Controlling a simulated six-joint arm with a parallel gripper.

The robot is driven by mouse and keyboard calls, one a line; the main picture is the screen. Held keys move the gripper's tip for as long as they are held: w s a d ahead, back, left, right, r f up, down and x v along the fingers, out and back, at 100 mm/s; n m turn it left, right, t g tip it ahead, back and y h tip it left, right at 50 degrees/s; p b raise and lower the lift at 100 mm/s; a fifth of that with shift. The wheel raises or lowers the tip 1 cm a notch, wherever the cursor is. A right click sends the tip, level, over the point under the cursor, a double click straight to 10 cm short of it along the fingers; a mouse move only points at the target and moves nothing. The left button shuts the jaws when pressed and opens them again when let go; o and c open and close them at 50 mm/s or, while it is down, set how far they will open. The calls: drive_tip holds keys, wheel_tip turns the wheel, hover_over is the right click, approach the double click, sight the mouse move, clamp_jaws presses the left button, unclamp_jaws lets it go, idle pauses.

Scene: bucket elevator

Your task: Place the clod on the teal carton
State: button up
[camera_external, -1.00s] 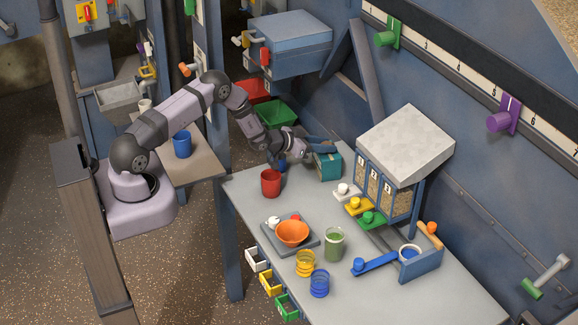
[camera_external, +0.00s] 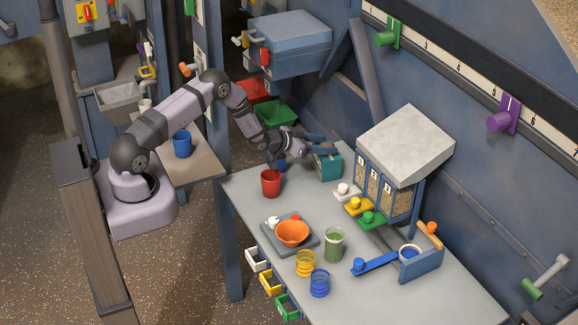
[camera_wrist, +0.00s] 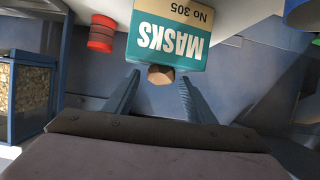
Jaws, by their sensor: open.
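The teal carton (camera_external: 327,167) stands on the grey table near its back edge. In the wrist view the carton (camera_wrist: 165,50) shows upside down, with the word MASKS on it. The small brown clod (camera_wrist: 160,75) appears at the carton's top edge, between my fingers and apart from both. It seems to rest on the carton. My gripper (camera_external: 322,146) is just above the carton. In the wrist view my gripper (camera_wrist: 155,95) is open, with a finger on each side of the clod. I cannot make out the clod in the external view.
A red cup (camera_external: 271,183) stands left of the carton. White, yellow and green knobbed pieces and a grain bin (camera_external: 390,190) are to its right. An orange bowl (camera_external: 292,233) on a scale, a green jar (camera_external: 334,244) and other cups stand nearer the front. A blue wall closes off the back.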

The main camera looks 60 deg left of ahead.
drive_tip(key=b+v, duration=0.2)
drive_tip(key=v, duration=0.9)
drive_tip(key=shift+s, duration=0.25)
drive_tip(key=shift+r, duration=0.1)
drive_tip(key=s+d+r+g, duration=0.1)
drive_tip(key=s+d+g, duration=0.3)
drive_tip(key=s, duration=0.7)
drive_tip(key=s+d+r+g, duration=0.2)
drive_tip(key=s+d+g, duration=0.3)
drive_tip(key=s, duration=0.5)
drive_tip(key=s+d+r+g, duration=0.2)
drive_tip(key=s+d+g, duration=0.2)
drive_tip(key=s, duration=0.7)
drive_tip(key=d, duration=0.2)
drive_tip(key=shift+s+d+r+g, duration=0.25)
drive_tip(key=shift+s+d+g, duration=0.05)
drive_tip(key=shift+d, duration=0.05)
drive_tip(key=shift+f+b, duration=0.1)
drive_tip(key=shift+b, duration=0.25)
